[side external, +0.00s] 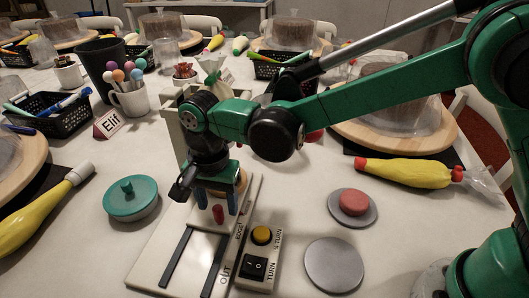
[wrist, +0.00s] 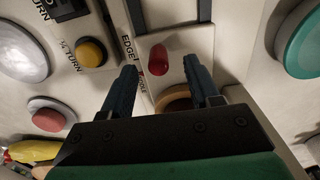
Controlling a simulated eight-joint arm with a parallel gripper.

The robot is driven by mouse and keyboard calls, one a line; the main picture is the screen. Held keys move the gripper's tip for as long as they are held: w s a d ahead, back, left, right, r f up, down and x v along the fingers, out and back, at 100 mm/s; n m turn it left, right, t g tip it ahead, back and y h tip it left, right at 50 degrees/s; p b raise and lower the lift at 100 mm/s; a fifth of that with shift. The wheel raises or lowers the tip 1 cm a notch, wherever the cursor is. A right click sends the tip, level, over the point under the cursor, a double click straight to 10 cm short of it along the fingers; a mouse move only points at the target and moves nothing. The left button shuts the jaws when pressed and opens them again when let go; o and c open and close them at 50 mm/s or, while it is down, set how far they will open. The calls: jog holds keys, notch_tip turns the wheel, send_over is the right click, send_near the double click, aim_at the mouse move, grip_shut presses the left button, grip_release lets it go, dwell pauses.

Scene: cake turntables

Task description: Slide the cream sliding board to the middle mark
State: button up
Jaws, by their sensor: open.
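The cream sliding board (side external: 203,222) lies on a pale base with two dark rails (side external: 178,258). A red knob (side external: 218,214) stands on it, and the knob also shows in the wrist view (wrist: 158,60). The base's side strip carries the words EDGE, MIDDLE and OUT (side external: 225,272); which one the board lines up with is unclear. My gripper (side external: 216,204) is open, pointing down over the board. In the wrist view its blue fingers (wrist: 160,66) are apart, with the knob appearing between their tips; contact cannot be told. My wrist hides the board's far part.
A control box with a yellow button (side external: 262,235) and a black switch (side external: 255,266) stands right of the base. A teal lidded dish (side external: 131,198) is at left. A grey disc (side external: 334,264) and a red-topped disc (side external: 353,204) lie at right. A yellow piping bag (side external: 405,172) lies beyond.

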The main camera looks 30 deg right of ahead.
jog(key=shift+r, duration=3.2)
